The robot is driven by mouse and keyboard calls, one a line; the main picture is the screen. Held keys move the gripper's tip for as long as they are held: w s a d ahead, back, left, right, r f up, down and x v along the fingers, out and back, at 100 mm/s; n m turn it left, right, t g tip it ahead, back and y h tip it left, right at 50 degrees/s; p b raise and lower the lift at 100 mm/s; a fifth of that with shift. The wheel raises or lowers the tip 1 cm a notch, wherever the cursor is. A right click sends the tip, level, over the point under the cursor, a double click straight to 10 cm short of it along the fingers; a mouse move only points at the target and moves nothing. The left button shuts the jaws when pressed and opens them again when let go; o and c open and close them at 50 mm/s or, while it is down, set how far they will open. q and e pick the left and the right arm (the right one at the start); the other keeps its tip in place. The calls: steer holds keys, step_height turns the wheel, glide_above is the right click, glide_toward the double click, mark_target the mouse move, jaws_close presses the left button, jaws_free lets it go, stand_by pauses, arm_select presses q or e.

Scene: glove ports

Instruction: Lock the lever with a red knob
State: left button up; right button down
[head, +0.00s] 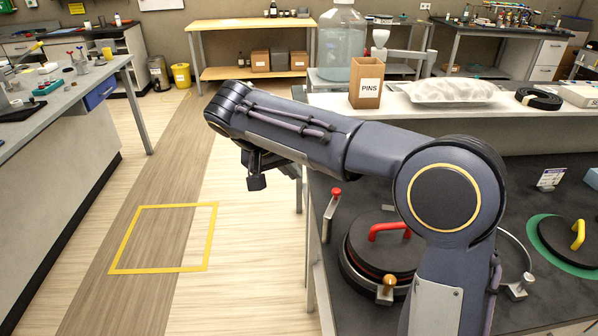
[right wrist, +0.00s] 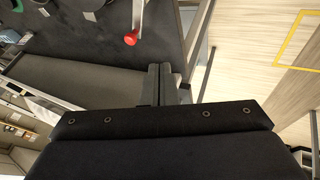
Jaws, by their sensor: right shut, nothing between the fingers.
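The lever with a red knob (head: 336,192) stands at the left edge of the dark worktop, beside a round black lid (head: 372,256) with a red handle. Its metal arm runs from the knob down toward the front. The red knob also shows in the right wrist view (right wrist: 130,39), at the top, beyond the fingertips and to their left. My right gripper (head: 256,182) hangs past the left edge of the worktop, above the floor, apart from the lever. In the right wrist view its fingers (right wrist: 161,68) are together and empty. My left gripper is not in view.
My right arm crosses above the worktop and hides part of it. A lever with an orange knob (head: 389,281) sits at the lid's front. A second lid with a yellow handle (head: 578,235) is at the right. A PINS box (head: 367,84) stands on the white shelf behind.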

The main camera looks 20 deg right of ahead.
mark_target(333, 202)
steer(key=d+f, duration=0.7)
steer(key=shift+w+d+p, duration=0.35)
steer(key=shift+d+p, duration=0.05)
steer(key=shift+d, duration=0.1)
